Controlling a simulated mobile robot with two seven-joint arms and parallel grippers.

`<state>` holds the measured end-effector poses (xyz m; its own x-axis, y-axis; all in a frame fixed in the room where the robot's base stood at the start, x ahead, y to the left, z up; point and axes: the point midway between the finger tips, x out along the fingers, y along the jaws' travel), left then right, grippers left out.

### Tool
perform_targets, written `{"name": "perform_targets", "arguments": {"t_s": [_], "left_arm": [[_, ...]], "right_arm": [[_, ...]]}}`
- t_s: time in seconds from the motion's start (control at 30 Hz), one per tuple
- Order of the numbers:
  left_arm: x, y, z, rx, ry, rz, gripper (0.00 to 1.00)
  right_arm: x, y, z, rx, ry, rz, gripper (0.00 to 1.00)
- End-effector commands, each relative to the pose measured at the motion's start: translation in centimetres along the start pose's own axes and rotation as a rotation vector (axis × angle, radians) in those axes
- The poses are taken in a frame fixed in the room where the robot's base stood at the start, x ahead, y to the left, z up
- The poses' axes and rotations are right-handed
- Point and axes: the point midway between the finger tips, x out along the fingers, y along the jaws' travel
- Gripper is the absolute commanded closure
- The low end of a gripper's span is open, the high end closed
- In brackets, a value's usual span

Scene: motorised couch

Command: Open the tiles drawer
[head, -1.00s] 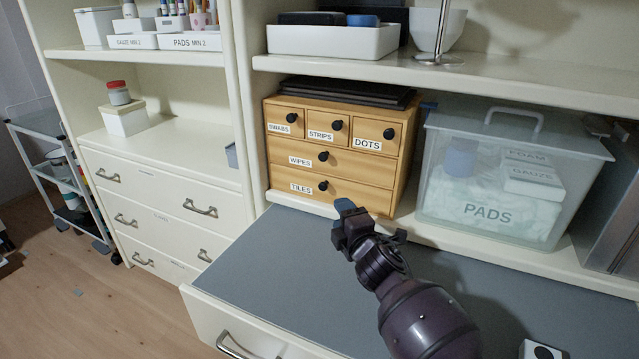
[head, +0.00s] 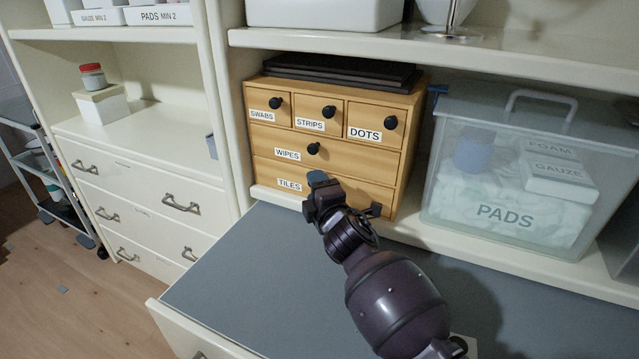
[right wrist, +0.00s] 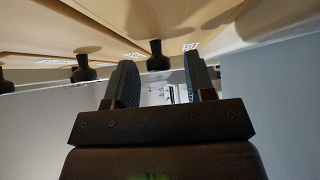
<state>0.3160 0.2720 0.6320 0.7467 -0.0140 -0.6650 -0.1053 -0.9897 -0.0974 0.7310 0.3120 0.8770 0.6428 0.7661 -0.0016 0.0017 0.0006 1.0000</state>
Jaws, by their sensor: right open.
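The tiles drawer (head: 352,188) is the wide bottom drawer of a small wooden drawer box on the shelf. It looks shut, and its TILES label shows at its left. Its knob is hidden behind my right gripper (head: 346,194) in the head view. My right gripper is open in front of this drawer, with one finger beside the label's right end. In the right wrist view, the open fingers (right wrist: 161,78) have nothing visible gripped between them. A dark knob (right wrist: 157,56) on the wooden front shows just beyond and above the gap; I cannot tell which drawer it belongs to. My left gripper is not in view.
Above are the WIPES drawer (head: 350,153) and several small drawers with black knobs. A translucent PADS bin (head: 460,212) stands close on the right. The grey worktop (head: 235,265) below is clear at left. A cabinet upright (head: 225,110) stands left of the box.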

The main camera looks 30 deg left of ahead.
Motion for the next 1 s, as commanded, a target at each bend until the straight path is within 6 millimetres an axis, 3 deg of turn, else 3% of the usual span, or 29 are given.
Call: {"name": "perform_targets", "arguments": {"t_s": [0.37, 0.7, 1.0], "left_arm": [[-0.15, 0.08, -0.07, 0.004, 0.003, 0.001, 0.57], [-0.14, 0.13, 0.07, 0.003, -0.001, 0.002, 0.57], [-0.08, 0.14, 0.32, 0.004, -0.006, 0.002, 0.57]], "right_arm": [[0.18, 0.15, -0.23, -0.001, 0.001, 0.001, 0.5], [0.17, 0.12, -0.21, -0.001, 0.001, 0.001, 0.99], [0.23, 0.1, -0.14, -0.001, 0.0, 0.001, 1.0]]}}
